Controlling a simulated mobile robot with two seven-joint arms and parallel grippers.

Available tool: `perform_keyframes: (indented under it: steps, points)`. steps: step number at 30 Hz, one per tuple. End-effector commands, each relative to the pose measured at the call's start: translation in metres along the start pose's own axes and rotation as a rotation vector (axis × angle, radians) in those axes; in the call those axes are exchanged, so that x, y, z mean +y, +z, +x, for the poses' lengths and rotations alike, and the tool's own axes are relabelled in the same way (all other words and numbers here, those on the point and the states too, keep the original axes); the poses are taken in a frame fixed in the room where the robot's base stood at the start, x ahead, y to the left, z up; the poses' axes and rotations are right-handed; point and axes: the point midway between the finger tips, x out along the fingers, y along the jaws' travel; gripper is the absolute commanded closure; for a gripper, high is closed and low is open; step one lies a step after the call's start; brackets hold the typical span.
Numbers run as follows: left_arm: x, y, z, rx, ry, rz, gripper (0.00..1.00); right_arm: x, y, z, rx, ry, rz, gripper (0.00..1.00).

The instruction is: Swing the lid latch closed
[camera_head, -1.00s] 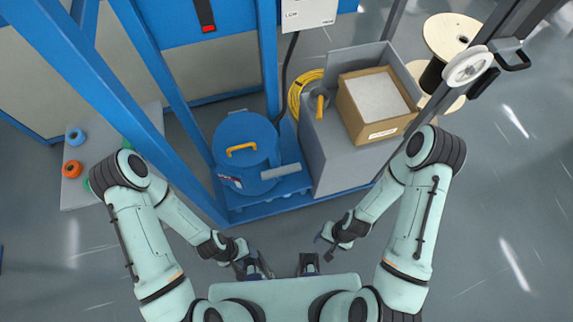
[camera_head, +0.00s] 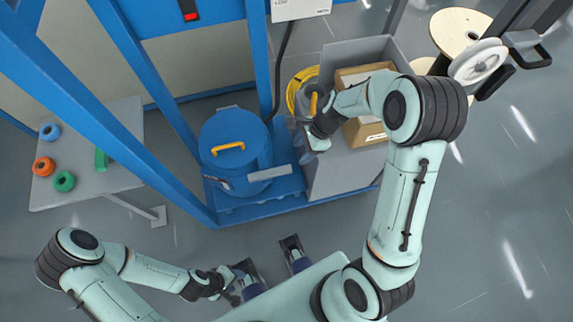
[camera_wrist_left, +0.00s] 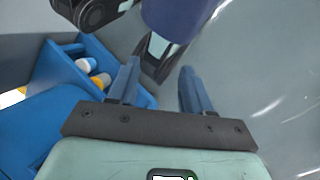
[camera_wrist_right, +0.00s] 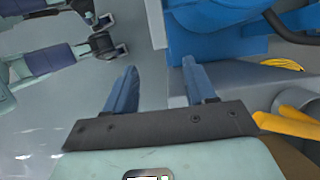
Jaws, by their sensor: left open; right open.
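The blue drum (camera_head: 232,150) has a round lid with a yellow handle (camera_head: 228,147). A pale grey latch bar (camera_head: 270,172) sticks out to the right from the drum's front side. My right gripper (camera_head: 303,140) is open and empty, to the right of the drum and above the latch's level in the picture. In the right wrist view its fingers (camera_wrist_right: 158,85) are apart, with blue surfaces (camera_wrist_right: 215,35) beyond and a pale bar, perhaps the latch, at the top. My left gripper (camera_head: 236,290) is open and empty, low in front of the drum; its spread fingers show in the left wrist view (camera_wrist_left: 156,85).
A grey cabinet (camera_head: 340,170) with a cardboard box (camera_head: 366,133) stands right of the drum, partly behind my right arm. Yellow cable (camera_head: 296,92) lies behind. Blue frame posts (camera_head: 150,75) rise at left, by a grey table (camera_head: 90,180) with coloured spools. The front floor is clear.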

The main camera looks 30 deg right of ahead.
Motion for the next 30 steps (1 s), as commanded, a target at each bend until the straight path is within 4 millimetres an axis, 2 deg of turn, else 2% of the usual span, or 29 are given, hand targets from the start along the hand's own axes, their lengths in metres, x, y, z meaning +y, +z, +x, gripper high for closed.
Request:
perform_keyframes:
  steps: [1,6,12,15,21,28,29,30]
  points:
    - [-0.001,-0.001,0.004,0.001,0.000,0.000,0.51,0.002,-0.001,0.014,0.000,0.007,-0.001,0.45]
    - [-0.002,-0.005,0.011,0.014,0.003,0.001,0.51,0.002,-0.002,0.052,0.001,0.007,-0.001,0.45]
    - [-0.003,-0.010,0.017,0.028,0.006,0.002,0.51,0.002,-0.002,0.088,0.002,0.004,-0.002,0.45]
    - [-0.003,-0.011,0.018,0.033,0.007,0.003,0.51,0.001,-0.001,0.100,0.001,0.004,-0.002,0.45]
    - [-0.003,-0.013,0.019,0.037,0.008,0.003,0.51,0.001,-0.001,0.109,0.001,0.002,-0.003,0.45]
    - [-0.003,-0.013,0.019,0.037,0.008,0.003,0.51,0.001,-0.001,0.109,0.001,0.001,-0.003,0.45]
    - [-0.003,-0.013,0.019,0.037,0.008,0.003,0.51,0.001,-0.001,0.109,0.001,0.001,-0.003,0.48]
    - [-0.003,-0.013,0.019,0.036,0.008,0.003,0.51,0.001,-0.001,0.109,0.001,0.001,-0.003,0.61]
